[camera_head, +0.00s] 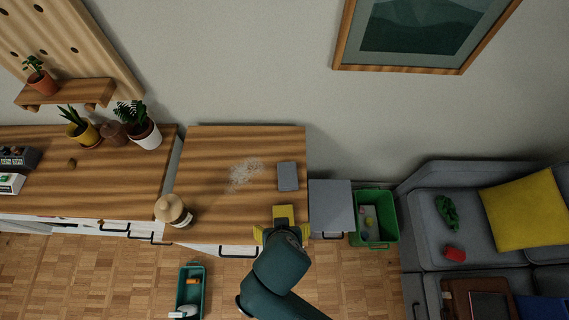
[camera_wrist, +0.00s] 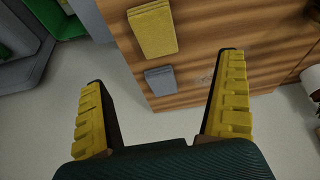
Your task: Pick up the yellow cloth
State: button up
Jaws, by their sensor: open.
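The yellow cloth (camera_head: 283,214) is a folded rectangular pad on the wooden desk (camera_head: 215,150), near its front edge. In the wrist view the cloth (camera_wrist: 152,32) lies flat at top centre, above the line between my fingertips in the picture. My gripper (camera_head: 282,233) has yellow-padded fingers and is over the desk's front edge, close beside the cloth and partly overlapping it in the head view. In the wrist view my gripper (camera_wrist: 165,70) is spread wide and empty. The exact height above the cloth cannot be told.
A jar with a wooden lid (camera_head: 175,211) stands at the front left. A grey cabinet (camera_head: 331,205) and green bin (camera_head: 373,218) are right of the desk.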

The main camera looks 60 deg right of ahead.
send_over(279, 211)
jog(key=s+a, duration=0.3)
jog(key=a, duration=0.1)
jog(key=f, duration=0.8)
jog(key=shift+s+d+f+b, duration=0.1)
jog(key=shift+s+f+b, duration=0.1)
jog(key=shift+b, duration=0.15)
jog(key=x, duration=0.5)
jog(key=shift+s+d, duration=0.1)
jog(key=shift+s, duration=0.25)
jog(key=shift+w+d+f, duration=0.15)
jog(key=shift+f, duration=0.2)
jog(key=shift+f, duration=0.25)
jog(key=c, duration=1)
